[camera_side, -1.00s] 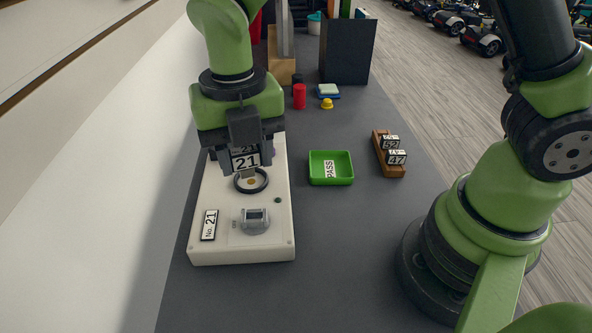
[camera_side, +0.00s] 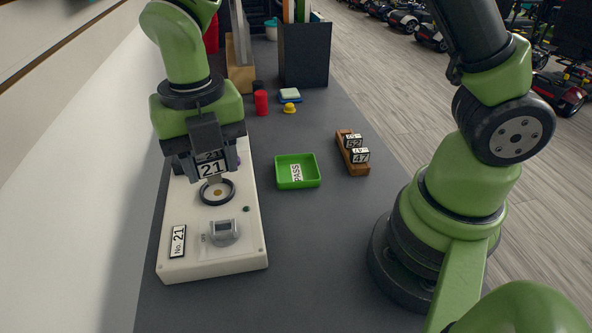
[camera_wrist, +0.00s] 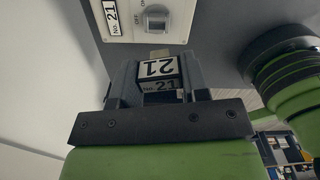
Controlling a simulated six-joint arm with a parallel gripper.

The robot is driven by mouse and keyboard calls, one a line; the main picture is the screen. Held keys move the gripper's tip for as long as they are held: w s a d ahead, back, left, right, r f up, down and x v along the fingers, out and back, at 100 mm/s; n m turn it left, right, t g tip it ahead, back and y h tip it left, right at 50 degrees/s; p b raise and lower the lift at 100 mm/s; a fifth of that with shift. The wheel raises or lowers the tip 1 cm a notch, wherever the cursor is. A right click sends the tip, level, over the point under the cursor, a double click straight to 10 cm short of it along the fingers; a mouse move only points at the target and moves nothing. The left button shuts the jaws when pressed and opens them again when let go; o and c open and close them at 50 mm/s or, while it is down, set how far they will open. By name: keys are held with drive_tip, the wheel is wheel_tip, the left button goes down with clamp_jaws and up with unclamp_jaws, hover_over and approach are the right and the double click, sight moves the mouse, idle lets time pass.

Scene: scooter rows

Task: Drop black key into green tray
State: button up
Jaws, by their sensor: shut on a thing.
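The black key (camera_side: 211,169) has a blocky head with white "21" labels. It also shows in the wrist view (camera_wrist: 159,72). My gripper (camera_side: 211,174) is shut on its head, above the black ring (camera_side: 217,203) on the white panel (camera_side: 248,240). I cannot tell whether the key's lower end is clear of the lock inside the ring. The green tray (camera_side: 309,174) lies on the grey table right of the panel. It has a white "PASS" label inside and holds no key.
A wooden rack (camera_side: 358,172) with black blocks labelled "52" and "47" stands right of the tray. A red cylinder (camera_side: 261,103), a yellow knob (camera_side: 289,108) and a dark box (camera_side: 305,55) stand farther back. The table between panel and tray is clear.

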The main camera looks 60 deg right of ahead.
drive_tip(key=d+f+m, duration=0.2)
drive_tip(key=d+m, duration=0.2)
drive_tip(key=d, duration=0.7)
drive_tip(key=d+f+m, duration=0.2)
drive_tip(key=d+m, duration=0.3)
drive_tip(key=d, duration=0.7)
drive_tip(key=shift+a+f, duration=0.2)
drive_tip(key=shift+f, duration=2.6)
drive_tip(key=o, duration=1)
drive_tip(key=shift+o, duration=0.2)
drive_tip(key=shift+r, duration=0.1)
wheel_tip(320, 180, up, 10)
